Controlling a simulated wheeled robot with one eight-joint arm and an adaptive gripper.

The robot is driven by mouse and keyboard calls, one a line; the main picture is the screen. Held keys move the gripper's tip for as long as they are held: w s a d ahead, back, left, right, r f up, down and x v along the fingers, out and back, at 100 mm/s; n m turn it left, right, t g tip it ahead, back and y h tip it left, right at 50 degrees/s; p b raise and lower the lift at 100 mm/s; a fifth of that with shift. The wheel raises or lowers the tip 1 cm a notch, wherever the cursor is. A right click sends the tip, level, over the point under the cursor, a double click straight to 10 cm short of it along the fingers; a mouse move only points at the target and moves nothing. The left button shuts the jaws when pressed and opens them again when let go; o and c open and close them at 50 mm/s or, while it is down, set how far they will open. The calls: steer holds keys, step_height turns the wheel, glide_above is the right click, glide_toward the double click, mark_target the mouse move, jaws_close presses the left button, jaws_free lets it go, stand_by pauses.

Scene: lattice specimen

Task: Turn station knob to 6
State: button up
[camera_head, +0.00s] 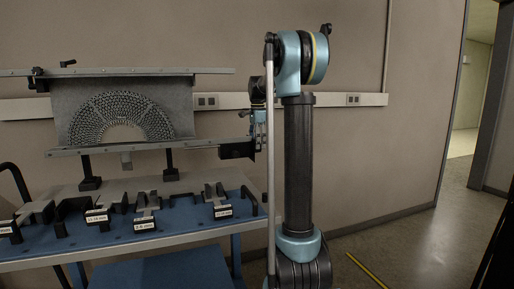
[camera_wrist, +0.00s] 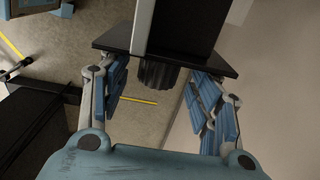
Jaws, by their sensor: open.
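The station knob (camera_wrist: 158,76) is a dark ribbed cylinder under a black plate (camera_wrist: 180,55) in the wrist view. My gripper (camera_wrist: 162,88) is open, with one blue-padded finger on each side of the knob and visible gaps between. The pads do not appear to touch it. In the head view my gripper (camera_head: 258,118) is by the black box (camera_head: 236,150) at the right end of the station's lower rail. The knob cannot be made out there. No number or pointer on the knob is readable. The grey lattice specimen (camera_head: 78,98) stands between the two rails.
A blue bench (camera_head: 185,222) below holds several grey fixtures with labels. The upper rail (camera_head: 150,72) and lower rail (camera_head: 150,146) run across the station. A wall trunking with sockets (camera_head: 206,101) lies behind. Open floor (camera_head: 410,235) is at the right.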

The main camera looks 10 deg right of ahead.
steer(key=shift+f, duration=0.7)
steer(key=shift+c, duration=0.6)
steer(key=c, duration=1)
steer(key=shift+o, duration=0.2)
steer(key=shift+w+g, duration=0.2)
steer(key=shift+g, duration=0.4)
steer(key=shift+w+g+h, duration=0.15)
steer(key=shift+g+h, duration=0.05)
steer(key=shift+g, duration=0.7)
steer(key=shift+w+g+h, duration=0.1)
steer(key=shift+g+h, duration=0.1)
steer(key=shift+g, duration=0.7)
